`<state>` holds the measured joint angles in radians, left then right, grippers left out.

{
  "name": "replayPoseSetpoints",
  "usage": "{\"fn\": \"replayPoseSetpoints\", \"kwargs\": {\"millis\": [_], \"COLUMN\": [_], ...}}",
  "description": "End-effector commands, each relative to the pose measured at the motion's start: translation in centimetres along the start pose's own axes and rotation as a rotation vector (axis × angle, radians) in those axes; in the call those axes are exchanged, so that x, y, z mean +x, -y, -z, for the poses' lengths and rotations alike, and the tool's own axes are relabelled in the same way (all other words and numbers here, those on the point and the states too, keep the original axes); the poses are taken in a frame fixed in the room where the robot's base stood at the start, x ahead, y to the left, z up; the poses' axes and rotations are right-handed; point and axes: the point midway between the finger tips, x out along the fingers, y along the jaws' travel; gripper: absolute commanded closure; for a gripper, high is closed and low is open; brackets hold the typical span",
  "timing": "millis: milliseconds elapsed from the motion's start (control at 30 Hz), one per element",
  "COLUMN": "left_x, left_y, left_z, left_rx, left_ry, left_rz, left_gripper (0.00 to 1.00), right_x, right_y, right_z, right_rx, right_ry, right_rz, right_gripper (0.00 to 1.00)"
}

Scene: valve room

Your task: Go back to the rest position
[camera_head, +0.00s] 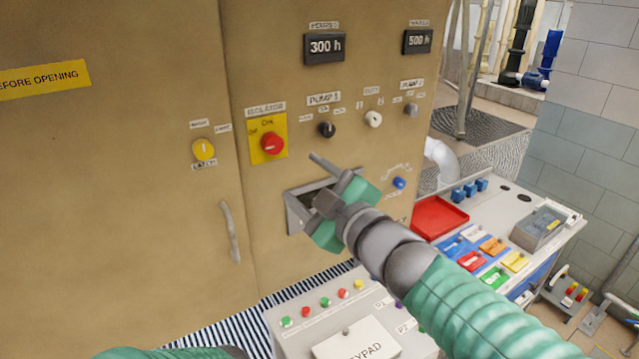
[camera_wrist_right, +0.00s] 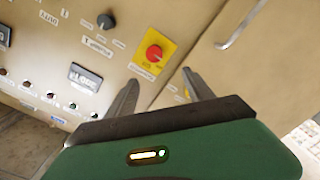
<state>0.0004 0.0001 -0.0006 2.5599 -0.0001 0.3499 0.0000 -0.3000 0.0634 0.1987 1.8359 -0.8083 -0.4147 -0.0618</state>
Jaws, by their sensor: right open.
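My right arm reaches in from the lower right of the head view. Its gripper (camera_head: 318,182) is open and empty, in front of the tan cabinet (camera_head: 110,180), over a recessed slot (camera_head: 297,212) that it partly hides. In the right wrist view the two dark fingers (camera_wrist_right: 160,82) stand apart with nothing between them. Beyond them is the red isolator knob (camera_wrist_right: 154,53) on its yellow plate. I cannot tell whether the gripper touches the cabinet. A green piece of my left arm shows at the bottom left of the head view; its gripper is out of sight.
A keypad console (camera_head: 290,345) stands below my right arm. To the right, a bench (camera_head: 510,205) carries a red tray (camera_head: 436,216) and several coloured blocks. The cabinet's door handle (camera_head: 229,231) sticks out to the left. Pipes (camera_head: 519,40) stand at the back right.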

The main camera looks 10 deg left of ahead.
Motion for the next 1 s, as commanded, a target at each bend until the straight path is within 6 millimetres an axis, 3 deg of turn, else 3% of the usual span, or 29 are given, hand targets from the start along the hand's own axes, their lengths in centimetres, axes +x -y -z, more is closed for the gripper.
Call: {"fn": "replayPoseSetpoints", "kwargs": {"millis": [100, 167, 267, 367, 400, 500, 633, 700, 800, 900, 1000], "left_x": [0.1, 0.2, 0.5, 0.8, 0.9, 1.3, 1.7, 1.9, 2.2, 2.3, 2.3], "left_y": [0.0, 0.0, 0.0, 0.0, 0.0, 0.0, 0.0, 0.0, 0.0, 0.0, 0.0], "left_z": [0.0, 0.0, -0.1, -0.2, -0.2, -0.3, -0.4, -0.5, -0.5, -0.6, -0.6], "left_rx": [0.000, 0.000, 0.001, 0.001, 0.001, 0.001, 0.001, 0.001, 0.001, 0.001, 0.001], "left_ry": [0.000, 0.000, 0.000, 0.000, 0.000, 0.000, 0.000, 0.000, 0.000, 0.000, 0.000], "left_rz": [0.000, 0.000, 0.000, 0.000, 0.000, 0.000, 0.000, 0.000, 0.000, 0.000, 0.000], "left_gripper": [1.00, 1.00, 1.00, 1.00, 1.00, 1.00, 1.00, 1.00, 1.00, 1.00, 1.00], "right_x": [-0.6, -1.2, -3.0, -6.4, -8.1, -13.1, -21.3, -26.0, -31.7, -35.4, -37.0], "right_y": [-0.4, -0.4, 0.1, 1.8, 2.9, 6.0, 11.4, 14.9, 19.6, 22.9, 24.3], "right_z": [-1.0, -2.8, -8.9, -17.0, -20.1, -26.9, -33.6, -35.8, -37.3, -37.5, -37.3], "right_rx": [0.009, 0.036, 0.131, 0.272, 0.334, 0.491, 0.715, 0.843, 1.013, 1.135, 1.192], "right_ry": [0.014, 0.053, 0.199, 0.411, 0.501, 0.722, 1.004, 1.150, 1.324, 1.434, 1.484], "right_rz": [-0.006, -0.012, -0.030, -0.053, -0.062, -0.081, -0.105, -0.117, -0.127, -0.131, -0.131], "right_gripper": [0.39, 0.39, 0.39, 0.39, 0.39, 0.39, 0.39, 0.39, 0.39, 0.39, 0.39]}}
